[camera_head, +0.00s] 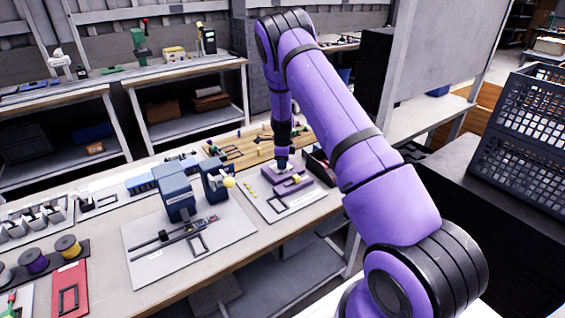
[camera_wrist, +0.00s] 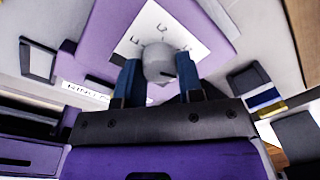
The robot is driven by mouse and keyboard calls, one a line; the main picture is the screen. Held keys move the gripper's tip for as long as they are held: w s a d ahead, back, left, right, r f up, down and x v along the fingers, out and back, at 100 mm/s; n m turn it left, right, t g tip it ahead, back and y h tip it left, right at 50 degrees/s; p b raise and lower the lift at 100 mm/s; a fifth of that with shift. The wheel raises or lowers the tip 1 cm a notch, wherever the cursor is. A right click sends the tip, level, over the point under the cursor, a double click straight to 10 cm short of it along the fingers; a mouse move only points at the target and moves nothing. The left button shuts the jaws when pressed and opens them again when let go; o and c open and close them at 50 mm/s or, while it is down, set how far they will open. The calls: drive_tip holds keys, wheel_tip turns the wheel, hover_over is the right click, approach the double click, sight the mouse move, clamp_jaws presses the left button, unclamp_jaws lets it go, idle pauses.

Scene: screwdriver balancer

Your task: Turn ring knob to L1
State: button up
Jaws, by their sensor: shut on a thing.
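The ring knob (camera_wrist: 159,62) is a grey round knob with a dark pointer mark, in the wrist view. It stands on a white label plate (camera_wrist: 152,24) with several letters, partly hidden by the knob and fingers. The plate lies on a purple box (camera_wrist: 108,28), which also shows in the head view (camera_head: 290,186) on a light mat. My gripper (camera_wrist: 158,75) is shut on the knob, one blue finger on each side. In the head view my gripper (camera_head: 283,165) points down over the purple box. Which letter the pointer marks I cannot tell.
A black-and-red bin (camera_head: 320,167) stands close to the right of the purple box. A dark rectangular frame (camera_head: 277,204) lies in front of the box.

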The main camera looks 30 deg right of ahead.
drive_tip(key=n, duration=0.4)
drive_tip(key=shift+w+n, duration=0.1)
drive_tip(key=shift+n, duration=0.2)
drive_tip(key=n, duration=0.3)
drive_tip(key=shift+d+n, duration=0.1)
drive_tip(key=shift+n, duration=0.2)
drive_tip(key=n, duration=0.4)
drive_tip(key=shift+n+y, duration=0.3)
drive_tip(key=n, duration=0.3)
drive_tip(key=shift+w+n, duration=0.15)
drive_tip(key=shift+n, duration=0.15)
drive_tip(key=n, duration=1.2)
drive_tip(key=shift+n+g, duration=0.3)
drive_tip(key=shift+a+n, duration=0.2)
drive_tip(key=shift+n, duration=1.7)
